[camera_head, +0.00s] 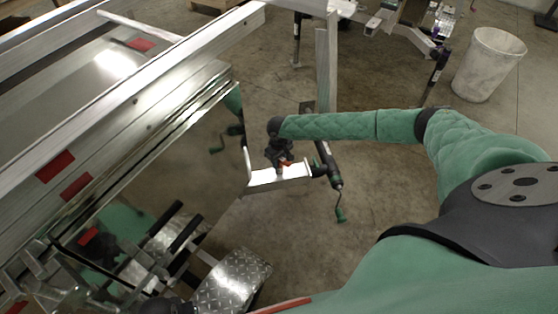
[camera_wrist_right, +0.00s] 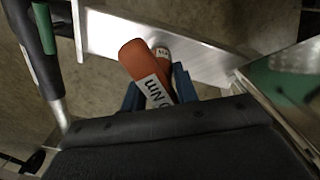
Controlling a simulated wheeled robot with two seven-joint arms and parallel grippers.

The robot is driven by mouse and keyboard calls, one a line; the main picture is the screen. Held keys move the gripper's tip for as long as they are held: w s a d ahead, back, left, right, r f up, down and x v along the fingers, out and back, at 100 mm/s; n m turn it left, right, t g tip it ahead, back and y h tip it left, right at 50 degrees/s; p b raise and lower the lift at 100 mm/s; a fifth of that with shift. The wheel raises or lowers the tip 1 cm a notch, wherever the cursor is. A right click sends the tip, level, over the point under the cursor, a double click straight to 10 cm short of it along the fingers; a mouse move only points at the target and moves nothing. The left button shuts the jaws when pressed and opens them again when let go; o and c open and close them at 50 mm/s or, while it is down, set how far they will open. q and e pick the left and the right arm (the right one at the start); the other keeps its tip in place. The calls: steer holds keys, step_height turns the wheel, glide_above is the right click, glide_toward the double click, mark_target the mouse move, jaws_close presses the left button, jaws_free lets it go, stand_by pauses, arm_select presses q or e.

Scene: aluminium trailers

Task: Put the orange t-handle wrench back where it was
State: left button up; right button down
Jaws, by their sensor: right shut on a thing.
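My right gripper (camera_head: 284,160) is over the bright metal bracket arm at the trailer's corner. It is shut on the orange t-handle wrench (camera_head: 287,163), of which only a small bit of orange shows in the head view. In the right wrist view the wrench's thick orange handle (camera_wrist_right: 143,58), with a white label, rises between the blue fingertips (camera_wrist_right: 157,90). The wrench's lower part is hidden by the gripper. My left gripper is not clearly in view.
The metal bracket arm (camera_head: 280,178) lies under the gripper; a jack with a green crank (camera_head: 332,165) stands just right of it. The aluminium trailer (camera_head: 130,105) fills the left. Black-handled bars (camera_head: 185,232) stand at lower left. A white bin (camera_head: 487,65) is at upper right.

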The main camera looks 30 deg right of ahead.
steer(key=c, duration=1.1)
jaws_free()
